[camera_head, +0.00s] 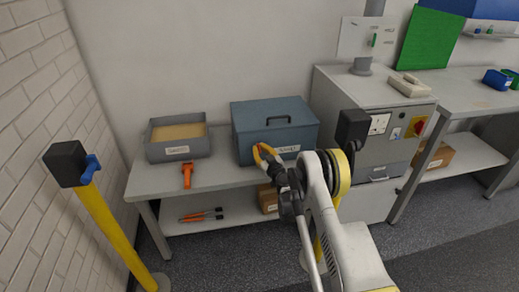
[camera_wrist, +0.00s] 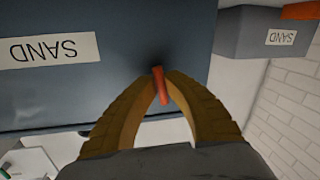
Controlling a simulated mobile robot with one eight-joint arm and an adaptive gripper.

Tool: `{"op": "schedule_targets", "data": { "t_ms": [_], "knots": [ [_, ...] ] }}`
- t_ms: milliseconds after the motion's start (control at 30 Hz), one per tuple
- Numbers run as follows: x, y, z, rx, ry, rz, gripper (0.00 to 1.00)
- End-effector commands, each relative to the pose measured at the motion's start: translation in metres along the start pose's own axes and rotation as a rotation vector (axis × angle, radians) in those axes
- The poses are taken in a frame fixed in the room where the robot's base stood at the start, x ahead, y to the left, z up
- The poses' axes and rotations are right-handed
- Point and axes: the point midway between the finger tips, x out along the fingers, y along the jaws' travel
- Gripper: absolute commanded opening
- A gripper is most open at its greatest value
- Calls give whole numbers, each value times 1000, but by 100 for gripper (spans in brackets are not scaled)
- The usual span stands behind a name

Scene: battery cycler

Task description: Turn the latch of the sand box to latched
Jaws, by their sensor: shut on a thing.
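The blue-grey sand box (camera_head: 240,142) stands on the bench with its lid down and a dark handle on top. Its front fills the upper left of the wrist view (camera_wrist: 70,95), with a SAND label seen upside down. The orange-red latch (camera_wrist: 160,84) is on the box front, near one end, and runs nearly up and down in the wrist picture. My gripper (camera_wrist: 160,90) is at the box front with its yellow fingers shut on the latch. In the head view, my gripper (camera_head: 264,152) hides the latch.
An open grey tray of sand (camera_head: 178,152) with a label stands left of the box. An orange tool (camera_head: 187,174) lies before it. A yellow post (camera_head: 115,225) stands at the left, and a grey cabinet (camera_head: 345,90) at the right.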

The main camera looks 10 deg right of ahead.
Motion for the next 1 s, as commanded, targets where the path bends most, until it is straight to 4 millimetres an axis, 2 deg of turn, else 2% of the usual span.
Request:
{"op": "schedule_targets", "data": {
  "t_ms": [400,933,967,1000],
  "knots": [
    [0,-4,0,170,34,-6,0],
    [1,-4,-1,189,38,-7,0],
    [1,-4,-1,189,38,-7,20],
    [1,-4,-1,189,38,-6,32]
  ]
}}
